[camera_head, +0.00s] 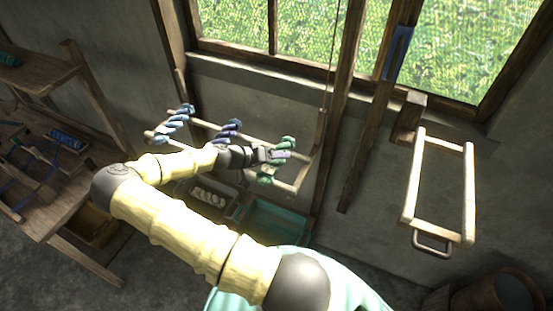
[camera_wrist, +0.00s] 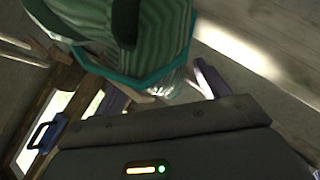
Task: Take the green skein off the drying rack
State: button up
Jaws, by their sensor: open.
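The green skein (camera_head: 288,143) hangs on the drying rack (camera_head: 222,131), at the right end of its pale rods, in the head view. Part of it shows above my gripper and part below. My gripper (camera_head: 280,155) is open at the skein and overlaps its middle in the head view. Whether the strands lie between the fingers cannot be told. In the wrist view, a ribbed green surface is close at the top, beyond my gripper (camera_wrist: 165,90); I cannot be sure it is the skein.
Two blue skeins, one lighter (camera_head: 173,123) and one darker (camera_head: 227,132), hang to the left on the same rack. A teal tub (camera_head: 268,222) and a tray of pale pieces (camera_head: 208,196) stand below. A wooden frame (camera_head: 411,180) is on the right wall.

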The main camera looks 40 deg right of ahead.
jog(key=c, duration=1.1)
jog(key=shift+r, duration=0.2)
jog(key=shift+c, duration=0.2)
notch_tip(320, 180, up, 10)
jog(key=b, duration=0.4)
jog(key=shift+f+b, duration=0.15)
jog(key=shift+b, duration=0.25)
